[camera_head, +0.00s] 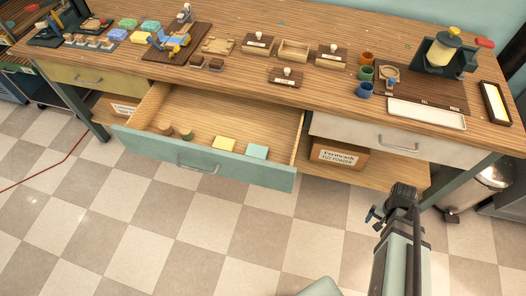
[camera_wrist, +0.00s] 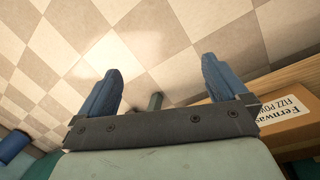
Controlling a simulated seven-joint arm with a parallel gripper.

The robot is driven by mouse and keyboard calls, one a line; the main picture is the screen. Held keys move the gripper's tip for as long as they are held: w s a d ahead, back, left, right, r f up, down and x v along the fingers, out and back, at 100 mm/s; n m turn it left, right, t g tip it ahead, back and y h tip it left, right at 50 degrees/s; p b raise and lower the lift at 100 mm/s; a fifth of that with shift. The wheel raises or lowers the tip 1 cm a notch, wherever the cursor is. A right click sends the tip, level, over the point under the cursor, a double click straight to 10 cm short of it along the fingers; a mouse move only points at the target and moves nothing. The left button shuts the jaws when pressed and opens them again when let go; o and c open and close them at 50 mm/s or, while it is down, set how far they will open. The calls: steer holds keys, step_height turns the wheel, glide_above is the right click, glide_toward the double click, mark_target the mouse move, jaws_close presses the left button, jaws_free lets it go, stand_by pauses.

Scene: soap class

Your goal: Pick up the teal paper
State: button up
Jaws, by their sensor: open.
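The teal paper (camera_head: 257,151) is a small flat square lying in the open drawer (camera_head: 225,165), near its front right. A yellow paper (camera_head: 223,144) lies just left of it. My gripper (camera_head: 375,217) is in front of the bench, to the right of the drawer and apart from the paper. In the wrist view my gripper (camera_wrist: 160,82) has its two blue fingers spread wide, with nothing between them but floor. The teal paper does not show in the wrist view.
Two small round pieces (camera_head: 176,131) stand in the drawer's left part. A cardboard box (camera_head: 339,153) sits on the shelf right of the drawer, also in the wrist view (camera_wrist: 288,115). A closed white drawer (camera_head: 380,136) is above it. The benchtop holds several items.

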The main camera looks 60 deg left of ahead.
steer(key=w+a+r+n+t+y, duration=0.1)
steer(key=a+r+t, duration=0.1)
steer(key=a+r, duration=0.9)
step_height(320, 180, up, 11)
steer(key=n+g+y, duration=0.1)
steer(key=n+g, duration=0.1)
steer(key=n, duration=0.2)
glide_above(257, 149)
steer(key=f, duration=0.7)
steer(key=shift+s+d+f, duration=0.2)
steer(key=shift+d+f, duration=0.1)
steer(key=shift+f, duration=0.05)
steer(key=shift+w+a+f, duration=0.1)
steer(key=shift+a+f, duration=0.05)
steer(key=shift+f, duration=1.15)
steer(key=shift+a+f, duration=0.1)
steer(key=shift+f, duration=1.2)
steer(key=shift+c, duration=0.5)
steer(key=c, duration=0.7)
